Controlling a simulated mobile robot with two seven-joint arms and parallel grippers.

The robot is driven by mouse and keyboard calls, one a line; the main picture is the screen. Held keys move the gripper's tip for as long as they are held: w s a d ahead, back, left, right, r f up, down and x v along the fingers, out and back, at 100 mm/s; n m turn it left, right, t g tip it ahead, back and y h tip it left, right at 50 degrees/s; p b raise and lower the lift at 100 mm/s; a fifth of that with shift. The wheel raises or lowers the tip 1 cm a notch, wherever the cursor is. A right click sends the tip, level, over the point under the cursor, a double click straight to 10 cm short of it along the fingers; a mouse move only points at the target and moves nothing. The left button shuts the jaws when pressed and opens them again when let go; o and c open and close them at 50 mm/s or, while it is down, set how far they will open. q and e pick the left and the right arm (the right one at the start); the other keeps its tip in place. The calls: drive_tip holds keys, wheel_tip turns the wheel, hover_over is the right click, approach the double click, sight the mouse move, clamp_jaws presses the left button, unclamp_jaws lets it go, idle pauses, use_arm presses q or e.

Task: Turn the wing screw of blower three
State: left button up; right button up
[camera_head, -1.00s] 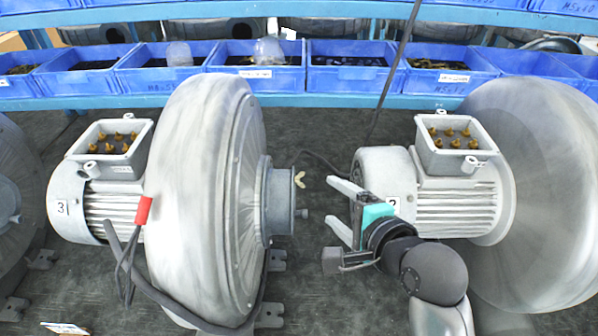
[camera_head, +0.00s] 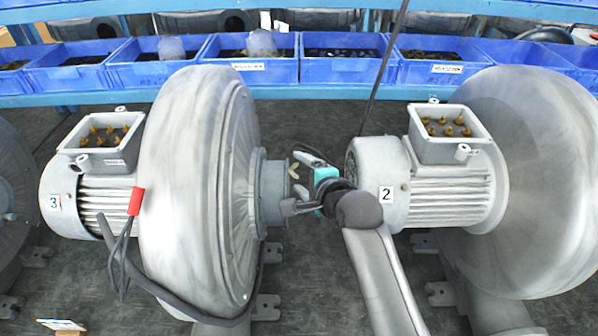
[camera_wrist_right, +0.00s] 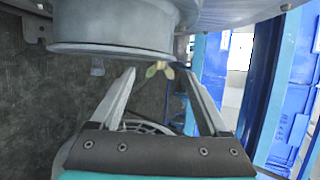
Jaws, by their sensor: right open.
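Blower three (camera_head: 195,190), a large grey round housing with a motor labelled 3, stands left of centre. Its short outlet flange (camera_head: 272,192) faces right. The brass-coloured wing screw (camera_head: 294,171) sits at the flange's right side; in the right wrist view the wing screw (camera_wrist_right: 158,69) shows beyond and between the fingertips. My right gripper (camera_head: 298,178) is open and empty, with its fingers close to the flange. In the right wrist view the gripper (camera_wrist_right: 158,75) has one finger either side of the wing screw, with no contact visible. My left gripper is not in view.
Blower two (camera_head: 448,190) stands close on the right, leaving a narrow gap where my right arm reaches in. Blue bins (camera_head: 250,70) line a shelf at the back. A dark cable (camera_head: 160,290) with a red clip (camera_head: 135,201) hangs on blower three.

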drive_tip(key=shift+w+a+f, duration=0.25)
drive_tip(key=shift+w+a, duration=0.05)
drive_tip(key=shift+w, duration=0.25)
clamp_jaws()
idle(0.5)
